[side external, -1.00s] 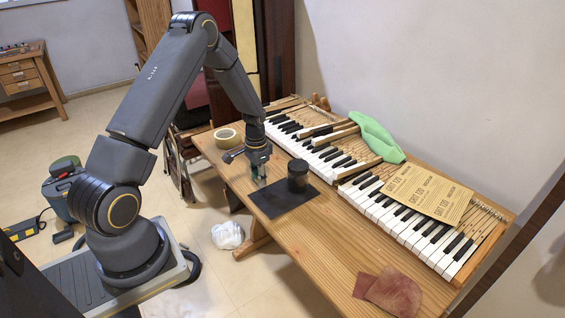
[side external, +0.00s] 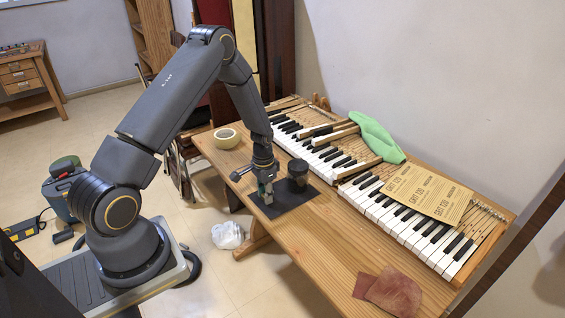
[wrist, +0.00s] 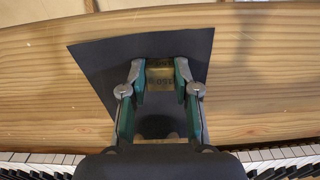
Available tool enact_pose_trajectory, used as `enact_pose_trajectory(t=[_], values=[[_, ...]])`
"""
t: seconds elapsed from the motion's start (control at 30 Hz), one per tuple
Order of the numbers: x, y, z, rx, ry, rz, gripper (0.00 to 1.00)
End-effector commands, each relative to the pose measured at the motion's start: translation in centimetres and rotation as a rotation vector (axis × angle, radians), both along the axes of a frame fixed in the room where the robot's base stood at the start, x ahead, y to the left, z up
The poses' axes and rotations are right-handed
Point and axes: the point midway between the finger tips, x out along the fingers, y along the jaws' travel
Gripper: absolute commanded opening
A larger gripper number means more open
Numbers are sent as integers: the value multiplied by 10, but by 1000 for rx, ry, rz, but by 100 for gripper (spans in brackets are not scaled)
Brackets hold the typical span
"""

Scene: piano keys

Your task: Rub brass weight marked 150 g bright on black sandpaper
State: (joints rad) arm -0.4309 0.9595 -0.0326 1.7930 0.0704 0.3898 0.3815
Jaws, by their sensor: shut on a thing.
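My gripper (side external: 266,197) is low over the black sandpaper (side external: 287,204) on the wooden bench. In the wrist view, its green-padded fingers (wrist: 160,77) are shut on a brass weight (wrist: 160,79), whose dark marking looks like 150 seen upside down. The sandpaper (wrist: 95,55) lies beneath the weight in that view. The side view is too small to tell whether the weight touches the sheet. The weight's underside is hidden.
A dark cylinder (side external: 298,171) stands on the sandpaper close to the right of my gripper. Piano keys (side external: 345,165) run along the right, with a green cloth (side external: 377,138) and tan sandpaper sheets (side external: 428,192). Reddish-brown pieces (side external: 393,291) lie at the front.

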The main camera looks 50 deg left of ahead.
Motion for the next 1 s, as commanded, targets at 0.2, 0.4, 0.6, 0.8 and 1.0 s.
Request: enact_pose_trajectory(t=[0.2,0.4,0.6,0.8,1.0], values=[[0,1,0,-1,1,3,0],[-1,15,0,0,0,2,0],[-1,29,0,0,1,3,0],[0,26,0,-1,2,-2,0],[0,12,0,-1,1,-2,0]])
